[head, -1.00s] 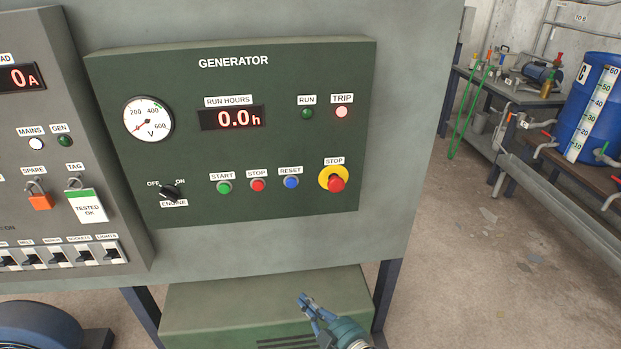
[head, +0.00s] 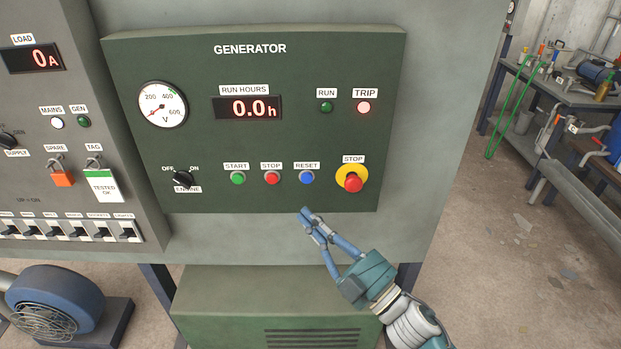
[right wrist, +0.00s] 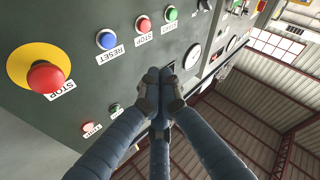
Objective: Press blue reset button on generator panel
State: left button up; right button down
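The blue reset button (head: 306,177) is on the green generator panel (head: 230,130), between the red stop button (head: 272,178) and the yellow-ringed red emergency stop (head: 352,183). It also shows in the right wrist view (right wrist: 106,39), upper left, with its RESET label. My right gripper (head: 306,213) is shut and empty, its fingertips just below the reset button in the head view. In the right wrist view its fingers (right wrist: 161,82) meet near the middle, apart from the button in the picture. The trip lamp (head: 364,107) glows pale red. My left gripper is not in view.
The green start button (head: 238,178) and the engine switch (head: 183,178) are farther left on the panel. A grey panel with breakers (head: 75,232) adjoins at left. A blue blower (head: 55,297) sits at lower left. Open floor lies to the right.

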aim_at(307, 178)
jog(key=shift+w, duration=0.1)
jog(key=shift+w+b, duration=1.4)
jog(key=shift+w, duration=2.95)
jog(key=shift+w, duration=0.15)
jog(key=shift+w, duration=0.3)
jog(key=shift+w, duration=0.4)
jog(key=shift+s+p, duration=0.4)
jog(key=shift+s, duration=0.5)
